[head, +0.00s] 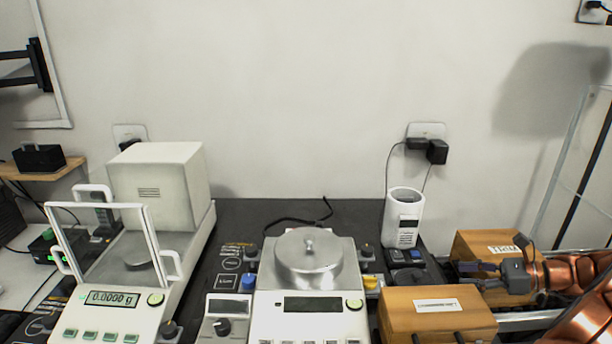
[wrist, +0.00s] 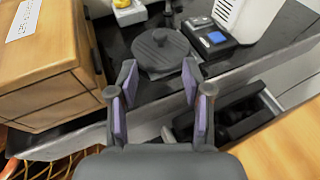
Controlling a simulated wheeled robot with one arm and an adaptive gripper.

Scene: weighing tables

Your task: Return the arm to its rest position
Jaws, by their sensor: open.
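My gripper (head: 462,268) is at the right of the head view, with my copper-coloured arm reaching in from the right edge. It hangs between two wooden boxes, the front wooden box (head: 436,314) and the rear wooden box (head: 490,244). In the wrist view my gripper (wrist: 158,82) is open, its two purple-lined fingers apart with nothing between them. Beyond the fingertips is a dark round lidded item (wrist: 160,52) on the black table. Much of the arm is outside the head view.
A balance with a metal lid (head: 308,262) stands mid-table, and a balance with a glass-door shield (head: 106,298) stands left. A white cylindrical device (head: 403,222) is near the wall.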

